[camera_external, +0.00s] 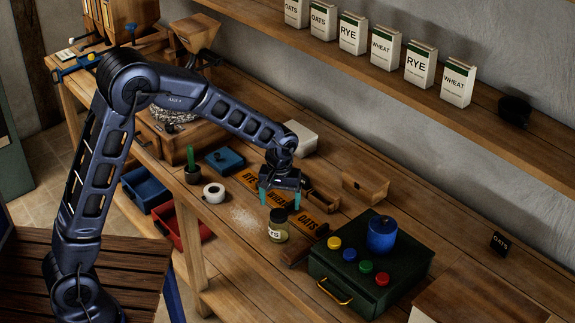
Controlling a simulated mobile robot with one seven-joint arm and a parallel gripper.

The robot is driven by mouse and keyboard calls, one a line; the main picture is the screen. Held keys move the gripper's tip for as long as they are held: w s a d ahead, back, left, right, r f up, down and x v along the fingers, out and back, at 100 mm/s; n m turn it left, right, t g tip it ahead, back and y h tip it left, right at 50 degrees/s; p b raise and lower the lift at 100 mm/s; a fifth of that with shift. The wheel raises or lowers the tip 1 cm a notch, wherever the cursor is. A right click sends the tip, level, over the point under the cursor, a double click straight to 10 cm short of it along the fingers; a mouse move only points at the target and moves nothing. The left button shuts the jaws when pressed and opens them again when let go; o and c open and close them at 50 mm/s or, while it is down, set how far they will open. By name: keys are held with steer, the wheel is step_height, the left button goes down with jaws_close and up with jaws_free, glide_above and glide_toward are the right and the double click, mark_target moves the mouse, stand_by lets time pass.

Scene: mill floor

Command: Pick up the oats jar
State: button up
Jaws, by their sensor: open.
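The oats jar (278,231) is a small glass jar with a dark lid and a pale label ending in "TS". It stands upright on the wooden bench (245,268), near the middle of the picture. My gripper (280,200) points down with its teal fingers apart and looks empty. It is above and behind the jar in the picture, apart from it as far as I can tell. The exact height of the fingers over the bench is hard to judge.
Orange label strips, one an OATS strip (312,218), lie beside the jar. A dark green box (352,287) with a blue pot (382,236) and coloured knobs stands to the right. A white tape roll (214,193) is at the left. Boxes line the shelf (480,95).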

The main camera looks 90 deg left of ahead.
mark_target(280, 212)
step_height(280, 212, down, 5)
steer(key=shift+d+r, duration=0.1)
steer(key=shift+s+d+f, duration=0.1)
steer(key=shift+d+f, duration=0.05)
steer(key=shift+f, duration=1.2)
steer(key=shift+s+d+f, duration=0.1)
steer(key=shift+f, duration=1.25)
steer(key=c, duration=1.3)
